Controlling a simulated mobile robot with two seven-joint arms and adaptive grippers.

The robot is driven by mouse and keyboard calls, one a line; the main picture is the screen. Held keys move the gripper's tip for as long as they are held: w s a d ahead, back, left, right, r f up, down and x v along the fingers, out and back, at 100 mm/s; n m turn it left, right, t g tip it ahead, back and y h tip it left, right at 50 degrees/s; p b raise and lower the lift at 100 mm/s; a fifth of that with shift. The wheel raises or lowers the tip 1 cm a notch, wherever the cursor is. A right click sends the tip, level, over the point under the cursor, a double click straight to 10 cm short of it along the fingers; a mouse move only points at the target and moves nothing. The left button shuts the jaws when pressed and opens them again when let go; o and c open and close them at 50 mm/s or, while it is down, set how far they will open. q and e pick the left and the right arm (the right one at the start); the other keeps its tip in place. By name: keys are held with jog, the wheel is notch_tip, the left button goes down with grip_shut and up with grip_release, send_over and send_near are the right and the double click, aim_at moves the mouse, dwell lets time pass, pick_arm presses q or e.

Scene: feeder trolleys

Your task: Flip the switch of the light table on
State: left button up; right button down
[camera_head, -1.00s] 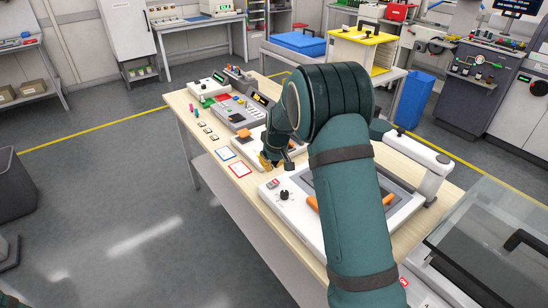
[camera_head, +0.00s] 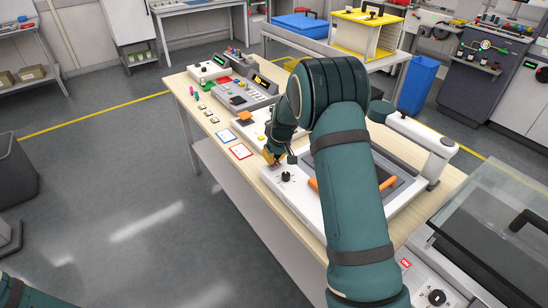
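The light table appears to be the white device (camera_head: 306,203) with a dark panel and orange handles on the bench. Its black knob (camera_head: 287,177) is on the front left corner. My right gripper (camera_head: 272,157) is at that corner, just behind and left of the knob, at or just above the casing. It covers the spot beside the knob where a small red switch showed earlier, so the switch's position is hidden. The fingers are small and partly overlapped, so their opening is unclear. My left arm (camera_head: 28,294) shows only at the bottom left corner; its gripper is out of view.
The wooden bench (camera_head: 214,140) carries a keypad device (camera_head: 240,95) and blue and red framed cards (camera_head: 241,151) left of the gripper. A white jointed arm (camera_head: 425,140) stands at the device's right. A clear-lidded machine (camera_head: 480,225) is at the lower right. Floor left of the bench is free.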

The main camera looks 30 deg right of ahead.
jog(key=shift+d+f+y+b, duration=0.3)
jog(key=shift+f+y+b, duration=0.05)
jog(key=shift+f+y, duration=0.05)
jog(key=shift+s+d+f, duration=0.1)
jog(key=shift+s, duration=0.05)
dwell(0.9)
